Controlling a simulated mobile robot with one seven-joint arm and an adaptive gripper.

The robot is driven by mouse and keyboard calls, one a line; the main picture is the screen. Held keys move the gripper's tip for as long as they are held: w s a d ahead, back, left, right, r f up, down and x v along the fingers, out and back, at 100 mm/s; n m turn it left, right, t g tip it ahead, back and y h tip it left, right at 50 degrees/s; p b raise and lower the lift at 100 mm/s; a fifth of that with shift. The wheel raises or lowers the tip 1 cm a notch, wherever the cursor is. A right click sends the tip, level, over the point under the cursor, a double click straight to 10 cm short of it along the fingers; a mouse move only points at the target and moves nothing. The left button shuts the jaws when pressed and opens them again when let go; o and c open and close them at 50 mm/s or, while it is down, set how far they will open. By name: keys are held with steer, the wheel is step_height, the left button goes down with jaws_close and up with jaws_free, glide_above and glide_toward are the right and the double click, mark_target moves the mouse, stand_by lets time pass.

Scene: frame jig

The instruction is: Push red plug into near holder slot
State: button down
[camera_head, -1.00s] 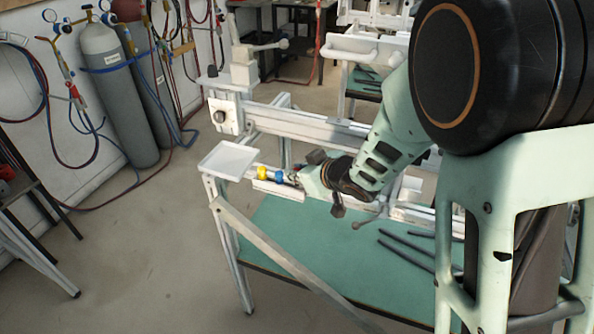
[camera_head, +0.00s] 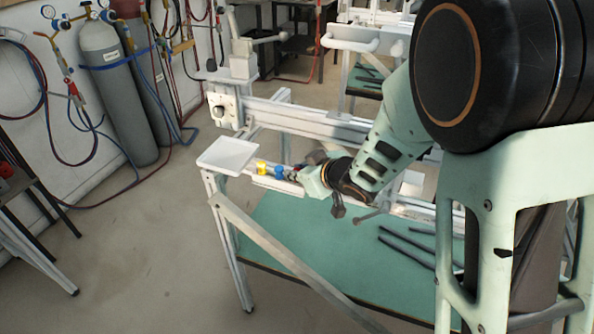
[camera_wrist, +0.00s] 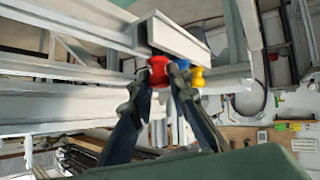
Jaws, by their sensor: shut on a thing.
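The red plug (camera_wrist: 158,72) shows in the wrist view, a knob between the two fingertips of my gripper (camera_wrist: 161,82). My gripper is shut on it. The plug is close to the end of a pale square beam (camera_wrist: 180,40); I cannot tell whether it sits in a slot. The blue plug (camera_wrist: 181,64) and yellow plug (camera_wrist: 197,77) are just right of it. In the head view, the yellow plug (camera_head: 261,167) and blue plug (camera_head: 280,171) stand in a row on the white rail (camera_head: 276,185), left of my gripper (camera_head: 298,177). The red plug is not clear there.
A white tray (camera_head: 228,154) sits at the left end of the rail. A long white beam (camera_head: 310,122) with a clamp runs behind. Dark rods (camera_head: 408,247) lie on the green shelf (camera_head: 300,235) below. Gas cylinders (camera_head: 115,90) stand by the left wall.

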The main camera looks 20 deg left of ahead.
steer(key=shift+f+b, duration=0.3)
steer(key=shift+f, duration=0.1)
steer(key=c, duration=1.8)
jaws_free()
steer(key=shift+o, duration=0.2)
steer(key=v, duration=1.2)
steer(key=shift+r, duration=0.1)
